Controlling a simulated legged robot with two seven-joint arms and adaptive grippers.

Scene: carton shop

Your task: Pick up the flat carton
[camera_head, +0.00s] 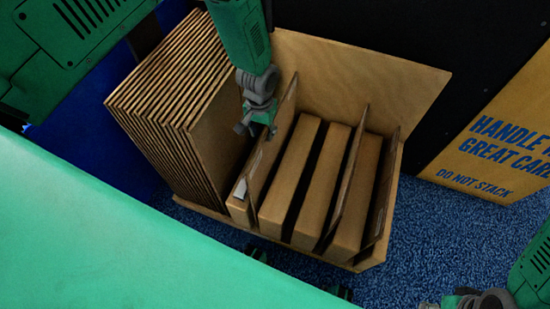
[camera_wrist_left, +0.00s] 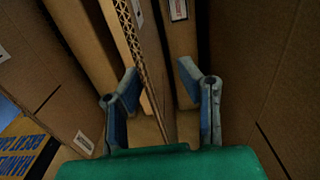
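Flat brown cartons stand on edge in an open cardboard box in the head view. One thin flat carton (camera_head: 269,157) is at the left part of the box, just below my left gripper (camera_head: 258,124). In the left wrist view, a corrugated edge of a flat carton (camera_wrist_left: 146,72) runs between the two fingers of the left gripper (camera_wrist_left: 160,88). The fingers are apart, with a gap visible on the right side of the sheet; contact on the left is unclear. My right gripper (camera_head: 470,299) is partly cut off at the bottom right, and its opening is hidden.
Inside the box are several thicker cartons (camera_head: 326,180) and thin upright panels (camera_head: 350,178). A large printed carton (camera_head: 505,140) leans at the right. Blue carpet (camera_head: 440,235) is open at the front right.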

